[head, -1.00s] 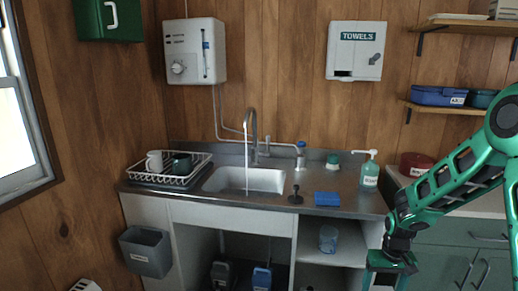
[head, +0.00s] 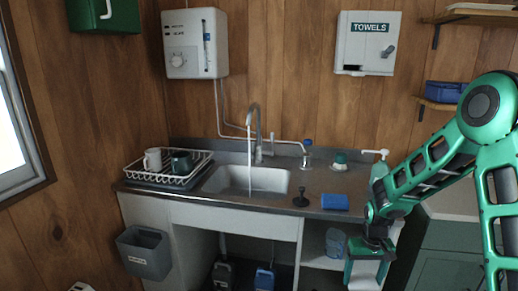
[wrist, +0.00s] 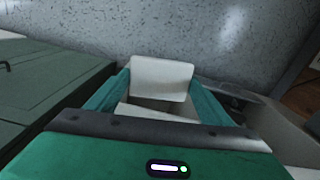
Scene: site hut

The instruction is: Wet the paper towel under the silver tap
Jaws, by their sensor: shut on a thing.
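The silver tap (head: 257,132) rises behind the sink basin (head: 270,180), and a thin stream of water (head: 249,165) falls from its spout into the basin. My gripper (head: 368,270) is low at the right front of the sink unit, below the worktop level and apart from the tap. In the wrist view my gripper (wrist: 160,100) is shut on the white paper towel (wrist: 162,76), which shows as a pale folded sheet between the two green fingers.
A blue sponge (head: 334,202), a black plunger-like stopper (head: 301,197) and a soap pump bottle (head: 379,170) stand on the worktop (head: 215,203) right of the basin. A dish rack (head: 140,170) with mugs is on the left. The worktop's front edge lies between my gripper and the basin.

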